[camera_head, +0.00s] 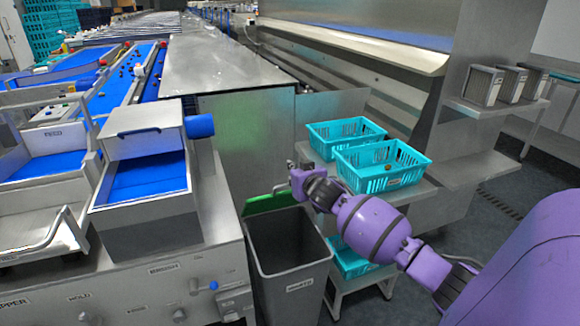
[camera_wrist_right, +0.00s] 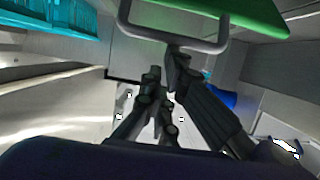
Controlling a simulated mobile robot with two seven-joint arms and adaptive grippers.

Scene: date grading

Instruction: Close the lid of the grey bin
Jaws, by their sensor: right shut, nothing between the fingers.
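The grey bin (camera_head: 290,272) stands upright on the floor at the centre bottom of the head view, with its mouth open. Its green lid (camera_head: 268,203) is raised at the bin's far side. The lid's green underside or face (camera_wrist_right: 245,12) and a grey handle loop (camera_wrist_right: 178,42) show at the top of the right wrist view. My right gripper (camera_head: 293,178) is above the bin's far right side, close beside the lid. Its fingers (camera_wrist_right: 164,68) are shut and empty, with the tips close to the handle loop; contact cannot be told. My left gripper is not in view.
Two teal baskets (camera_head: 338,130) (camera_head: 372,183) stand on a metal table right of the bin, close to my right arm. Another teal basket (camera_head: 350,262) sits lower. A steel machine (camera_head: 165,262) with blue trays borders the bin on the left.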

